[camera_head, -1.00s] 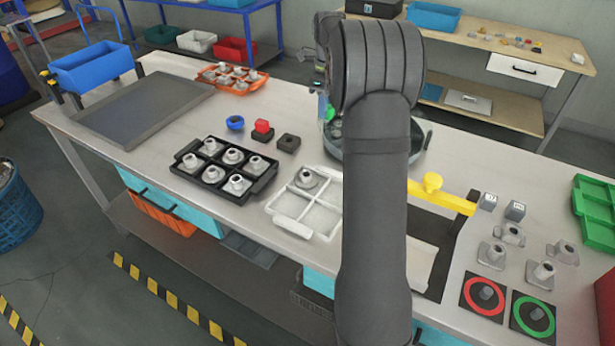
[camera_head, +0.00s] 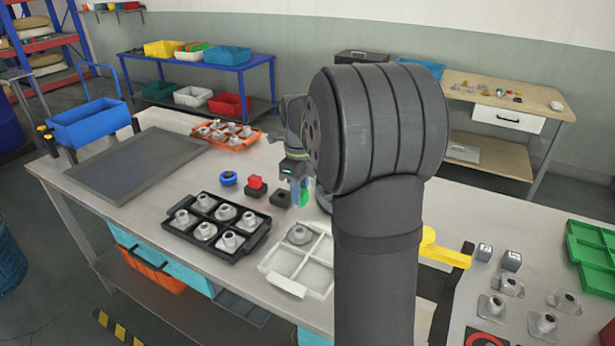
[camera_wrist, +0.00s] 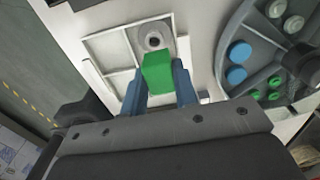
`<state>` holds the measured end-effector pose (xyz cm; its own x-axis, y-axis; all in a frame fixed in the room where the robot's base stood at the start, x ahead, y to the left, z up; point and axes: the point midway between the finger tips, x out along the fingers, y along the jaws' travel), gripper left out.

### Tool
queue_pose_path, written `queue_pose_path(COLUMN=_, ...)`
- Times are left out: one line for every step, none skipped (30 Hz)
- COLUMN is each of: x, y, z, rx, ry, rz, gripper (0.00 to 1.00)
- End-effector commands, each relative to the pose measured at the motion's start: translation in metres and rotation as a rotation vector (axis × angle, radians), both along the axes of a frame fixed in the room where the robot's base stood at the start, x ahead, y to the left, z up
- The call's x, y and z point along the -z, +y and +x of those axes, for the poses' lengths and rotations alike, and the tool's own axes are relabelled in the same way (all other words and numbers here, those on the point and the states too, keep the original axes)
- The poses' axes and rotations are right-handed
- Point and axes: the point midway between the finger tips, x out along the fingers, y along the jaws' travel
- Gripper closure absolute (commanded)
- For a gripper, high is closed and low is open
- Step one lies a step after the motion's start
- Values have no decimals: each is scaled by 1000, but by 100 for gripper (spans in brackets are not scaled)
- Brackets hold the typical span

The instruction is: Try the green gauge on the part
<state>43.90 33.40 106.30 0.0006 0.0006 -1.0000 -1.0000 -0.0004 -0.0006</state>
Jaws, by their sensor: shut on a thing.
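My gripper (camera_wrist: 159,92) is shut on the green gauge (camera_wrist: 157,72), a bright green block between two blue fingers in the wrist view. In the head view my gripper (camera_head: 296,180) is above the table, behind the white tray, partly hidden by my arm. A grey flanged part (camera_wrist: 153,38) with a round boss sits in one compartment of the white tray (camera_wrist: 108,46). In the wrist view the gauge appears just below the part; whether they touch I cannot tell. In the head view the part (camera_head: 299,233) is in the tray's back-left compartment.
A black tray (camera_head: 178,236) of similar parts stands left of the white tray. Blue, red and dark small items (camera_head: 256,187) lie behind it. A round segmented tray (camera_wrist: 225,60) with green and blue pieces is close on the right. A yellow bar (camera_head: 445,254) lies right of my arm.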

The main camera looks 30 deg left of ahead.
Motion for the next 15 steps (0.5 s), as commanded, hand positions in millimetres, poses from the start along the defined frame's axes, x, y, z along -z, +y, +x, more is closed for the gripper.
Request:
queue_pose_path(x=1, y=-1, z=-6, rx=-1, ry=0, rz=0, gripper=96)
queue_pose_path(x=1, y=-2, z=-8, rx=-1, ry=0, rz=0, gripper=96)
queue_pose_path(x=3, y=-3, z=-10, rx=0, ry=0, rz=0, gripper=96)
queue_pose_path(x=4, y=-3, z=-11, rx=0, ry=1, rz=-1, gripper=96)
queue_pose_path(x=6, y=-3, z=-11, rx=0, ry=1, rz=-1, gripper=96)
queue_pose_path(x=8, y=-3, z=-12, rx=0, ry=1, rz=-1, gripper=96)
queue_pose_path(x=11, y=-3, z=-11, rx=0, ry=1, rz=-1, gripper=96)
queue_pose_path(x=13, y=-3, z=-11, rx=0, ry=1, rz=-1, gripper=96)
queue_pose_path(x=17, y=-3, z=-11, rx=0, ry=1, rz=-1, gripper=96)
queue_pose_path(x=20, y=-3, z=-11, rx=0, ry=1, rz=-1, gripper=96)
queue_pose_path(x=23, y=-3, z=-11, rx=0, ry=1, rz=-1, gripper=96)
queue_pose_path(x=28, y=-3, z=-11, rx=0, ry=2, rz=-1, gripper=96)
queue_pose_path(x=32, y=-3, z=-11, rx=0, ry=3, rz=-2, gripper=96)
queue_pose_path(x=35, y=-3, z=-11, rx=0, ry=3, rz=-2, gripper=96)
queue_pose_path(x=39, y=-3, z=-11, rx=0, ry=1, rz=-1, gripper=96)
